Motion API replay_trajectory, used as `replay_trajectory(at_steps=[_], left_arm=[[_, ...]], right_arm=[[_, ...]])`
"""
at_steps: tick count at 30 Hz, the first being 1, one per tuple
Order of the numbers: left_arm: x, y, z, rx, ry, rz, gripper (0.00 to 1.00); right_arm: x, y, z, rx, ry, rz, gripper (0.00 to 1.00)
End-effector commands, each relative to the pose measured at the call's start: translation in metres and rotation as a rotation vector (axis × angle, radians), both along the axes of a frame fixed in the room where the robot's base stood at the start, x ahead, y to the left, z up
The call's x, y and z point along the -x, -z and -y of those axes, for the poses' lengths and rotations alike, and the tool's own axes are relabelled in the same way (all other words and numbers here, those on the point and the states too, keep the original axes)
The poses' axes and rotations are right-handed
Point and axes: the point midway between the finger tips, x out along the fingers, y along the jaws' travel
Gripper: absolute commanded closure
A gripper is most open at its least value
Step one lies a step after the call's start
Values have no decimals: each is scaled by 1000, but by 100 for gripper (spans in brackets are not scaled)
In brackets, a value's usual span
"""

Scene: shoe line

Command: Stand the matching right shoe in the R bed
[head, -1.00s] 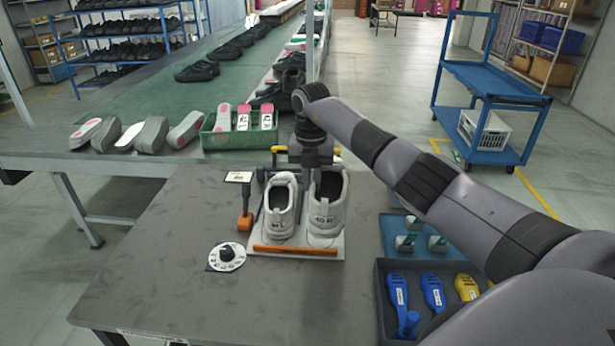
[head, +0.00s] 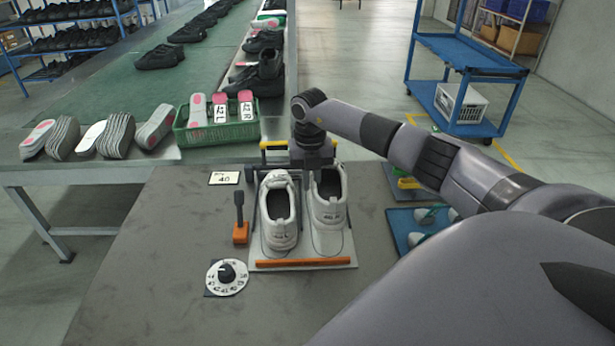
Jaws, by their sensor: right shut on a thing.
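The right shoe (head: 328,212), white-grey with a dark opening and a mark on its heel, is over the right side of the white bed plate (head: 340,254). A left shoe (head: 279,236) of the same look stands beside it on the left side. Both heels face me. The right shoe's heel sits farther from the orange front bar (head: 303,262) than the left one's. An outline shows on the plate before it; I cannot tell whether it touches the plate. My right gripper (head: 316,164) is shut on the right shoe's far part; its fingertips are mostly hidden. My left gripper is out of view.
A size dial (head: 227,277), an orange-based lever (head: 240,232) and a card reading 40 (head: 224,178) lie left of the bed. A green crate (head: 218,133) with insoles and loose soles line the bench behind. A blue tray (head: 405,240) is at right, partly behind my arm.

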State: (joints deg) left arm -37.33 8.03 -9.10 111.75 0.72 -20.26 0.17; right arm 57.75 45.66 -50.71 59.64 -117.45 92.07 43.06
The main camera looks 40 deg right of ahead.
Motion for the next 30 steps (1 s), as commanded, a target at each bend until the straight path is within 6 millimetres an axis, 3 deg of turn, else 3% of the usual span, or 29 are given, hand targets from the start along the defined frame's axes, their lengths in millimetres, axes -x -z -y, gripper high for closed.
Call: replay_trajectory(at_steps=[21,30], left_arm=[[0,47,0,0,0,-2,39],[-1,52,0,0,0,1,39]], right_arm=[[-1,55,0,0,0,2,100],[-1,61,0,0,0,2,100]])
